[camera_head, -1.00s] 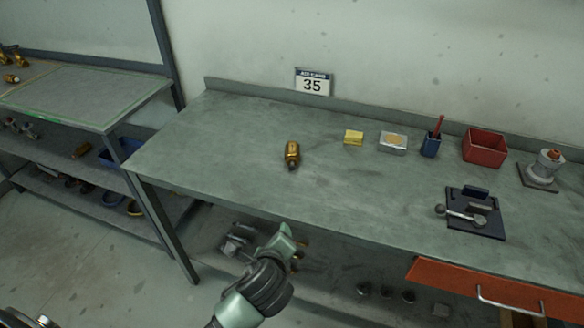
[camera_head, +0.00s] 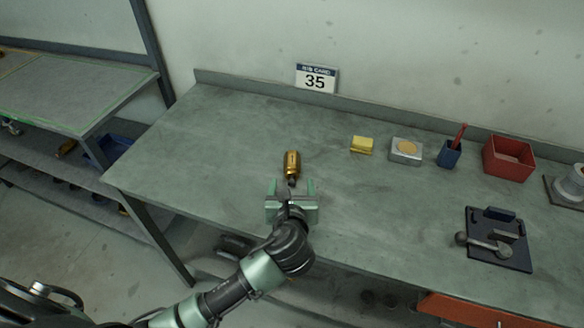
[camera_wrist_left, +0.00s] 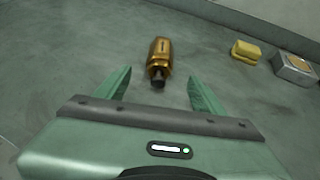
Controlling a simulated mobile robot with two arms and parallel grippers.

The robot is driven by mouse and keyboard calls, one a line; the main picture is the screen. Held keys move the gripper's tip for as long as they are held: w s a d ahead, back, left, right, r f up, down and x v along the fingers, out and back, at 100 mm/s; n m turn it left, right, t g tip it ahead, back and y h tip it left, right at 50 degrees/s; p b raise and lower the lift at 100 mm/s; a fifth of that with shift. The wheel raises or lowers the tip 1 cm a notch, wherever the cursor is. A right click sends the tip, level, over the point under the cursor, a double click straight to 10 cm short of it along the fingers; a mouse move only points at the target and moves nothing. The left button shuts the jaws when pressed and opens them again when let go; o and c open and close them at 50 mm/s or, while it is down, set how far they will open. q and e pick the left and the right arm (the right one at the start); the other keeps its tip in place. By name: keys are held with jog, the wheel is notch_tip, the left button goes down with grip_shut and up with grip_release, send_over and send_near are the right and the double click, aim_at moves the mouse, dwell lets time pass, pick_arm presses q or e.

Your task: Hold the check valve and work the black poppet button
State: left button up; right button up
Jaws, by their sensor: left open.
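The brass check valve (camera_head: 292,162) lies on the grey-green workbench, left of the middle of the head view. Its dark end, where the black poppet button (camera_head: 291,181) shows, faces my left gripper. My left gripper (camera_head: 292,184) is open, its two green fingers apart at the near end of the valve. In the left wrist view the valve (camera_wrist_left: 160,56) lies ahead, between the lines of the fingers, with its black button end (camera_wrist_left: 157,82) closest. The fingers do not appear to touch it. My right gripper is not in view.
Right of the valve stand a yellow block (camera_head: 361,145), a silver box (camera_head: 406,150), a blue pen cup (camera_head: 449,154), a red bin (camera_head: 508,156) and a dark fixture with a lever (camera_head: 495,240). The bench around the valve is clear. A card reading 35 (camera_head: 316,78) stands at the back.

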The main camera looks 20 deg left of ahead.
aim_at(292, 174)
pick_arm(q)
jog(key=shift+w+a, duration=0.1)
jog(key=shift+w, duration=0.25)
jog(key=shift+w+f, duration=0.15)
jog(key=shift+w, duration=0.15)
jog(key=x, duration=0.6)
jog(key=shift+w+a+f, duration=0.1)
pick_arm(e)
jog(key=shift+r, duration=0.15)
pick_arm(q)
grip_shut()
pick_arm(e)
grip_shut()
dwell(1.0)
